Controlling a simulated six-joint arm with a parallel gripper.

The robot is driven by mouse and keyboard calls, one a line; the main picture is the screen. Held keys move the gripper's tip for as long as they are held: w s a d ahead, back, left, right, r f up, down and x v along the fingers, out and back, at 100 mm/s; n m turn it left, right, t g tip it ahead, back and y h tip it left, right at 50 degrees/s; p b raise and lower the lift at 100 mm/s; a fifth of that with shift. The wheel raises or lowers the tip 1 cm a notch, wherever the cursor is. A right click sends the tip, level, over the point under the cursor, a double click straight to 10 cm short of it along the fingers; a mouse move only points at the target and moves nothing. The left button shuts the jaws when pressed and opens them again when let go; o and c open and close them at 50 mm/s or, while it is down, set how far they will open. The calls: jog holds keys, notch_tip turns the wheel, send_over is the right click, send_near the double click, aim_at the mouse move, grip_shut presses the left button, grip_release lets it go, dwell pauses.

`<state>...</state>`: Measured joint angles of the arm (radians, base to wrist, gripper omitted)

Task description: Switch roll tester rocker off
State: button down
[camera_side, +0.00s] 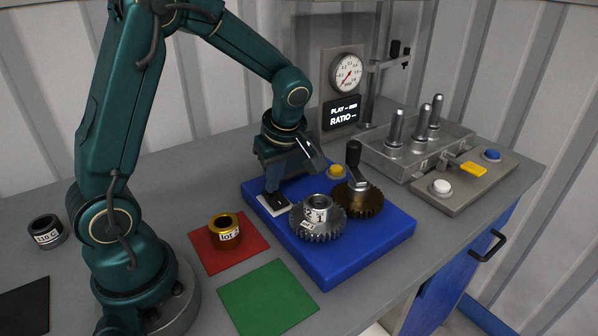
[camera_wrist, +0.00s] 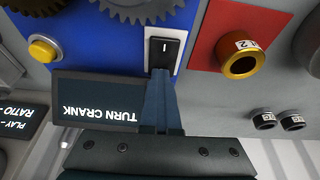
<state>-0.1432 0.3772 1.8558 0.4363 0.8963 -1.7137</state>
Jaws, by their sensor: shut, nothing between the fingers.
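The black rocker switch (camera_wrist: 163,50) sits in a white plate and carries a white line mark; in the wrist view it is directly ahead of my fingertips. In the side view its white plate (camera_side: 266,208) lies at the left edge of the blue roll tester base (camera_side: 350,262). My gripper (camera_wrist: 158,80) is shut and empty, with its tips at the near end of the rocker. In the side view my gripper (camera_side: 272,192) points down onto the rocker and hides part of it. I cannot tell whether the tips touch it.
A silver gear (camera_side: 318,222) and a bronze gear with crank (camera_side: 357,190) stand on the blue base. A yellow button (camera_side: 335,171) is behind them. A small screen (camera_wrist: 98,103) reads "TURN CRANK". A brass ring (camera_side: 224,230) sits on a red mat; the green mat (camera_side: 268,298) is empty.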

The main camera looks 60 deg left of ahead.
jog(key=shift+s+a+f, duration=0.15)
jog(key=shift+a+f, duration=0.3)
jog(key=shift+f, duration=0.05)
jog(key=shift+d, duration=0.1)
jog(key=shift+d+r, duration=0.1)
jog(key=shift+d, duration=0.75)
jog(key=a+v, duration=0.1)
jog(key=v, duration=1.3)
jog(key=shift+r, duration=0.25)
jog(key=shift+w+a+r, duration=0.3)
jog(key=shift+r, duration=0.05)
